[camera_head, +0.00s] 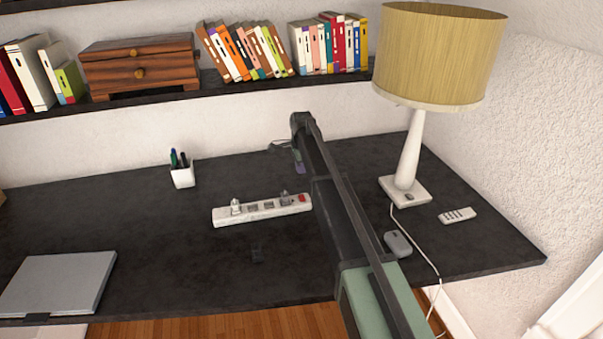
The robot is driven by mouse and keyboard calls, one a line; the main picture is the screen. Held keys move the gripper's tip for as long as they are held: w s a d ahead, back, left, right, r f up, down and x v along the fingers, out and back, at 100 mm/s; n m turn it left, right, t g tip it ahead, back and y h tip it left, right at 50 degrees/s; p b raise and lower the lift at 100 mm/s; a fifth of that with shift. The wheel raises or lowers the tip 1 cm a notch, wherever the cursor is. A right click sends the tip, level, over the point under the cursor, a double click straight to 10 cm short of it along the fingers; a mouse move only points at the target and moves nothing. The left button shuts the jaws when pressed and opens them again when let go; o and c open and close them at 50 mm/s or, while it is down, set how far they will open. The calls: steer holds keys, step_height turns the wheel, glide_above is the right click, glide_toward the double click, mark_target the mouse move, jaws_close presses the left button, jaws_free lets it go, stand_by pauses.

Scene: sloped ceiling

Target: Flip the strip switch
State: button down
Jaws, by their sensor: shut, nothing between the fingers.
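A white power strip (262,211) lies on the dark desk, slightly angled, with several sockets. Its red switch (302,197) is at the right end; which way it is rocked is too small to tell. A plug or adapter stands in the left socket (236,207) and another near the right end (285,198). My arm reaches in from the lower right, passing just right of the strip. My gripper (299,167) hangs from the arm's far end, behind the red switch in the picture and apart from it. It looks shut and empty; its fingertips are small and dark.
A lamp (407,170) with a tan shade stands at the right, its white cord running over the desk's front edge.

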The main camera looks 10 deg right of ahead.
mark_target(302, 198)
step_height(302, 198, down, 11)
steer(key=b, duration=0.9)
steer(key=shift+r, duration=0.2)
steer(key=shift+f, duration=0.25)
steer(key=shift+r, duration=0.15)
steer(key=shift+s, duration=0.15)
steer(key=shift+s+r, duration=0.15)
steer(key=shift+s, duration=0.45)
steer(key=shift+r, duration=0.1)
